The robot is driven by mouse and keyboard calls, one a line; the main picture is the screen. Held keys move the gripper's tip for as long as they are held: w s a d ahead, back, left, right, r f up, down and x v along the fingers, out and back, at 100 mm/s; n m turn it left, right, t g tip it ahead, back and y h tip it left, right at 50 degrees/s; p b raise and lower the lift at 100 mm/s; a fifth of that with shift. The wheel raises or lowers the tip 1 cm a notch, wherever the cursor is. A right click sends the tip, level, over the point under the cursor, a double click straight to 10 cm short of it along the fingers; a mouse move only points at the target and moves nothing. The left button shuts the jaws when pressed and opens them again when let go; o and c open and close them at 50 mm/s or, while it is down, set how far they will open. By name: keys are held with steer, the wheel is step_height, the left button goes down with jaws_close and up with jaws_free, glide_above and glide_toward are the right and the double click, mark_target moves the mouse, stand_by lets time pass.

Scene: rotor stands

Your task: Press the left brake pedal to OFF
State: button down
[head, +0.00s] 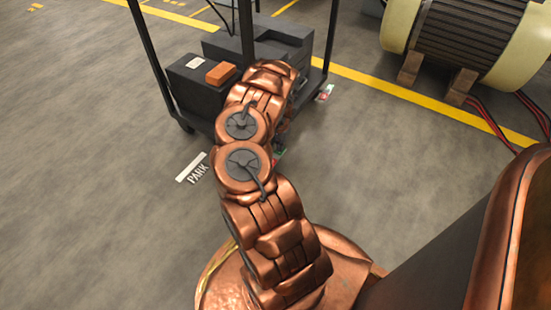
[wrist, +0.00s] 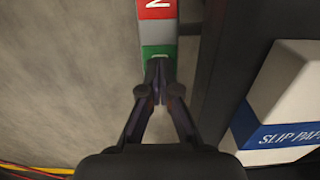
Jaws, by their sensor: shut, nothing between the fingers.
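The left brake pedal (wrist: 157,32) shows at the top of the wrist view. It has a red end with a white letter, a grey middle and a green end with a white mark. My gripper (wrist: 158,70) is shut and empty, its fingertips at the green end and covering part of it. I cannot tell whether they touch. Another pedal (head: 324,93) lies at the cart's right side.
The black-framed cart (head: 148,45) carries dark boxes and an orange block (head: 220,73). A PARK label (head: 192,168) is on the floor. A white and blue box (wrist: 285,105) stands right of the fingers. A large motor (head: 455,38) sits at the far right. Floor at left is clear.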

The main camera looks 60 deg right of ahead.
steer(key=shift+f, duration=0.45)
stand_by(0.3)
steer(key=shift+r+p, duration=3.4)
steer(key=shift+r, duration=0.2)
steer(key=shift+f, duration=0.1)
